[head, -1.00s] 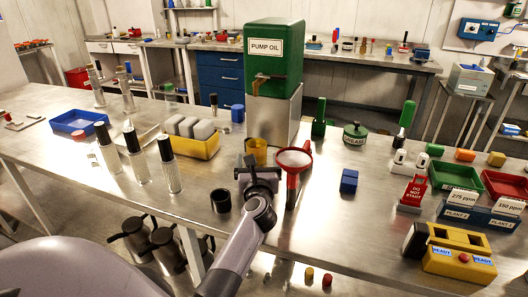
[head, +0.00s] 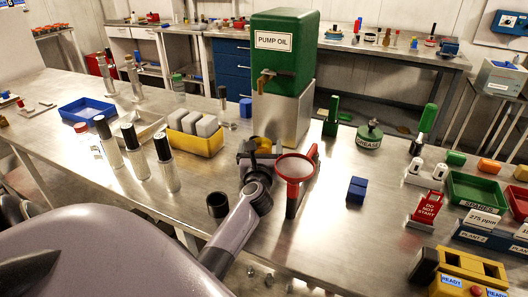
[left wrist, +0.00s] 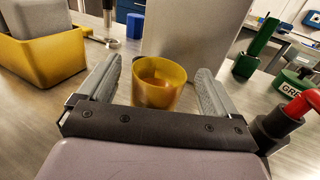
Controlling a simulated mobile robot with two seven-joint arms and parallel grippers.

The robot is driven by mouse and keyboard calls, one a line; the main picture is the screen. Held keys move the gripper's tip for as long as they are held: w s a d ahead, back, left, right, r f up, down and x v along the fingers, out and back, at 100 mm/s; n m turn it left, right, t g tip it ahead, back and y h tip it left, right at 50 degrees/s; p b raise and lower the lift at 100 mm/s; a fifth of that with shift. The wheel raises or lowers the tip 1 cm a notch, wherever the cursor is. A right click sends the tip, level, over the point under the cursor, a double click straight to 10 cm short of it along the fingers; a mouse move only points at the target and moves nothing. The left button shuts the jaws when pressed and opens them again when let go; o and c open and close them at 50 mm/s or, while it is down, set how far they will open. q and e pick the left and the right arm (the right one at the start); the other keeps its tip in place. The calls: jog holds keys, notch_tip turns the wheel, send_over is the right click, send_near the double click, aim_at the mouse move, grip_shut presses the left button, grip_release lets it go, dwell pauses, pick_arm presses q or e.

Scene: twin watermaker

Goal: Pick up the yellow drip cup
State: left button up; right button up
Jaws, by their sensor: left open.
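The yellow drip cup (head: 264,145) stands on the steel table in front of the pump oil tank, partly hidden behind my left gripper (head: 259,153) in the head view. In the left wrist view the yellow drip cup (left wrist: 158,88) is upright, with brownish contents inside. The left gripper (left wrist: 158,70) is open, with one finger on each side of the cup. A gap shows between the cup and the fingers, most clearly on the right. My right gripper is not in view.
The green pump oil tank (head: 283,55) on its metal stand (head: 287,112) is just behind the cup. A red funnel (head: 296,168) stands close right of the gripper. A yellow bin (head: 196,142) with grey blocks is to the left.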

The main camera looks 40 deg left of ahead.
pick_arm(q)
jog(key=c, duration=1.1)
jog(key=shift+c, duration=0.7)
jog(key=shift+s+r, duration=0.1)
